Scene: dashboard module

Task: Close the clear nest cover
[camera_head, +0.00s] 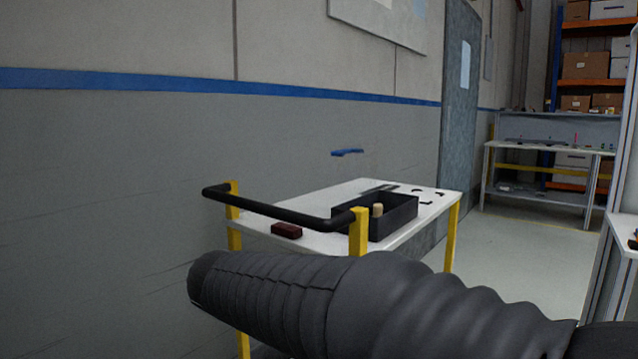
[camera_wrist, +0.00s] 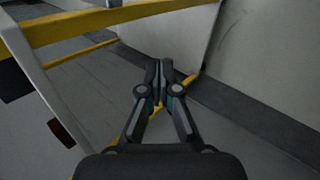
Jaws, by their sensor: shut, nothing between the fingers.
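I cannot make out a clear nest cover in either view. My gripper (camera_wrist: 159,73) shows in the wrist view with its two fingers together and nothing between them. It points past yellow bars and pale panels and touches nothing that I can see. In the head view my dark ribbed arm crosses the lower foreground, and the gripper itself does not show there.
A white-topped cart (camera_head: 330,243) with yellow posts and a black handle stands by the wall. It carries a black tray (camera_head: 407,222), a beige cylinder (camera_head: 377,210) and a dark red block (camera_head: 287,230). A workbench (camera_head: 548,147) stands farther back. Open floor lies right of the cart.

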